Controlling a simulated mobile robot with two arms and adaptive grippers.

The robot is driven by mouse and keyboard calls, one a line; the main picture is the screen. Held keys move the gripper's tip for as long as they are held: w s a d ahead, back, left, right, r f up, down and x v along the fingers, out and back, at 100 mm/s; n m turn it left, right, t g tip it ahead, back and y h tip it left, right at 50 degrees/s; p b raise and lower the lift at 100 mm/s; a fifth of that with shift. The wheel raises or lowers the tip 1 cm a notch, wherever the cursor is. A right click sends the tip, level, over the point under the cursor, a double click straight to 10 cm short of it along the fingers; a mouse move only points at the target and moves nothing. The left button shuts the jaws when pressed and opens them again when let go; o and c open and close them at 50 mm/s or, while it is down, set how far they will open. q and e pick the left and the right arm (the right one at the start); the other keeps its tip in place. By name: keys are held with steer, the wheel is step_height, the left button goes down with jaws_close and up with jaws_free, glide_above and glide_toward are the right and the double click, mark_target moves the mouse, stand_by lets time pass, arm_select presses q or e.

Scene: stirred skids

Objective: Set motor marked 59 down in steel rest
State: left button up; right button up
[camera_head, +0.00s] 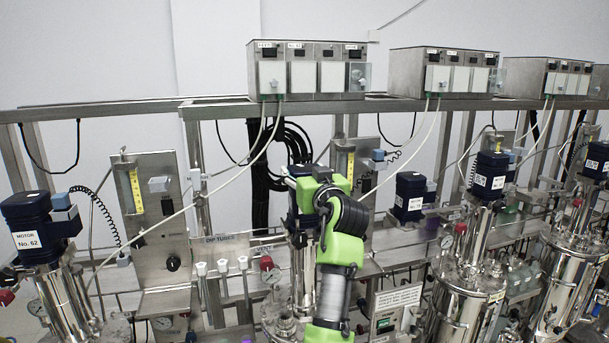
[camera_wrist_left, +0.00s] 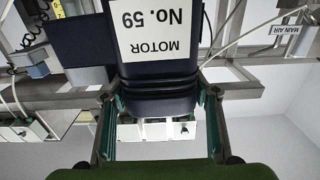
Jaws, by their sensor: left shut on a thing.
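The motor marked 59 (camera_wrist_left: 158,45) is a dark blue block with a white label, shown upside down in the left wrist view. My left gripper (camera_wrist_left: 160,96) is shut on it, one finger on each side. In the head view the gripper (camera_head: 318,190) is at the centre, and the motor (camera_head: 293,217) is mostly hidden behind it, above a steel vessel. Whether the motor touches the vessel top is hidden. I cannot clearly pick out the steel rest. My right gripper is not in view.
Motor No. 62 (camera_head: 38,228) stands on a vessel at left. Other blue motors (camera_head: 410,192) (camera_head: 490,175) stand at right. Upright panels (camera_head: 158,215), a dip tube rack (camera_head: 226,240) and hanging hoses (camera_head: 225,165) crowd the space. Steel control boxes (camera_head: 308,72) sit on the upper rail.

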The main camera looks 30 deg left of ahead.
arm_select(q)
steer(key=shift+r, duration=0.65)
steer(key=shift+a+r+p, duration=0.25)
steer(key=shift+r+p, duration=0.25)
steer(key=shift+p, duration=0.05)
steer(key=shift+d+r+p, duration=0.15)
steer(key=shift+r+p, duration=0.2)
steer(key=shift+r, duration=0.25)
